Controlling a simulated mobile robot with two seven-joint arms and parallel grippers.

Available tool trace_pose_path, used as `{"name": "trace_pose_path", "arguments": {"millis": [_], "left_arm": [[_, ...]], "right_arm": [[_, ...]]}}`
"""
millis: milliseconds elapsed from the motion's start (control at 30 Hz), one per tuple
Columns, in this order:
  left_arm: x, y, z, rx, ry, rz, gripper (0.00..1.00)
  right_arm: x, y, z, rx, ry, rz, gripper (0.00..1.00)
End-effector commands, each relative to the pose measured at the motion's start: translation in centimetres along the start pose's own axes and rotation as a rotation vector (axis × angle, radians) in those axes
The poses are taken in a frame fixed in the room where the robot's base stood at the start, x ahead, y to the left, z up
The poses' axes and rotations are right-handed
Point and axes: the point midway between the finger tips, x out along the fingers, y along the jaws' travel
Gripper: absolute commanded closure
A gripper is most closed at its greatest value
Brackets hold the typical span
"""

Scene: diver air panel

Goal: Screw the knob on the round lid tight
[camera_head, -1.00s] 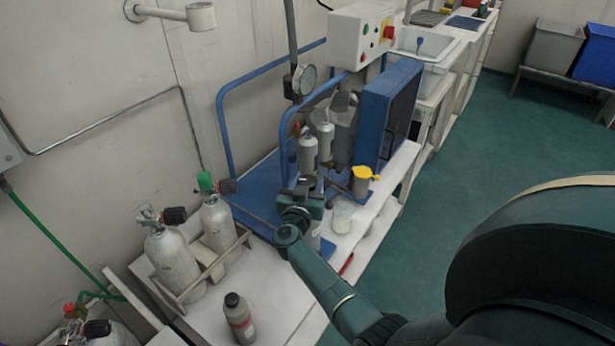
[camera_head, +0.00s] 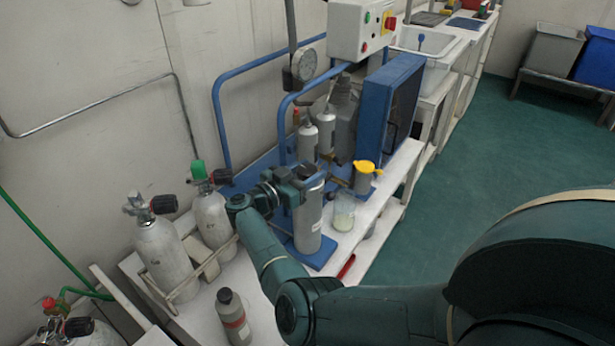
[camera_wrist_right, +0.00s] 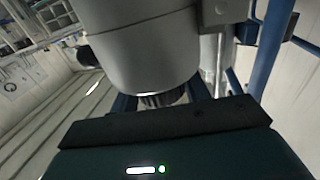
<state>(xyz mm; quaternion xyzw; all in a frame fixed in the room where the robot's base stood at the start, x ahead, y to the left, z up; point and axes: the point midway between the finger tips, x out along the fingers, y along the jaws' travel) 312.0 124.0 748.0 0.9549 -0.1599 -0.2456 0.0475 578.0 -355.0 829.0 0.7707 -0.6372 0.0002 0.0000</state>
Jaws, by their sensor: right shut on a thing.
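A grey upright cylinder (camera_head: 309,222) with a round lid (camera_head: 307,171) stands on the blue base at the front of the compressor. My right gripper (camera_head: 297,184) reaches it from the left at lid height and covers part of its top. In the right wrist view the pale housing (camera_wrist_right: 140,50) fills the upper middle, with a dark ribbed knob (camera_wrist_right: 163,98) at its end. My right gripper (camera_wrist_right: 165,118) is shut on this knob; its dark edge hides part of it. My left gripper is not in view.
A clear beaker (camera_head: 344,212) and a yellow-topped canister (camera_head: 364,177) stand right of the cylinder. Grey tanks (camera_head: 165,260) in a rack and a grey bottle (camera_head: 233,315) are at the left. The blue compressor frame (camera_head: 392,105) rises behind.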

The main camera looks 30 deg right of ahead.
Motion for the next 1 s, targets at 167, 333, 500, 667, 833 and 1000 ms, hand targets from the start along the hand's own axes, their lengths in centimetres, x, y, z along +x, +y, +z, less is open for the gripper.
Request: {"name": "trace_pose_path", "arguments": {"millis": [167,333,500,667,833,1000], "left_arm": [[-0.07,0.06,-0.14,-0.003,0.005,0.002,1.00],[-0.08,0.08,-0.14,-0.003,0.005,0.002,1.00],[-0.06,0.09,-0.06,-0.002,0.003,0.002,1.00],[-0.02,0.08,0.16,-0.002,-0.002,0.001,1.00],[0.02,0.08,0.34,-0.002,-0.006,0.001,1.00],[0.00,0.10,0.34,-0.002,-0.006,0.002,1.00]], "right_arm": [[-0.02,0.00,0.09,-0.001,-0.003,0.007,0.77],[0.00,0.01,0.07,-0.001,-0.003,0.007,0.77],[0.02,0.02,0.06,0.000,-0.003,0.008,0.47],[0.04,0.03,0.04,0.000,-0.002,0.008,0.34],[0.06,0.03,0.02,0.000,-0.001,0.008,0.32],[0.06,0.04,-0.01,0.000,-0.001,0.008,0.32]]}}
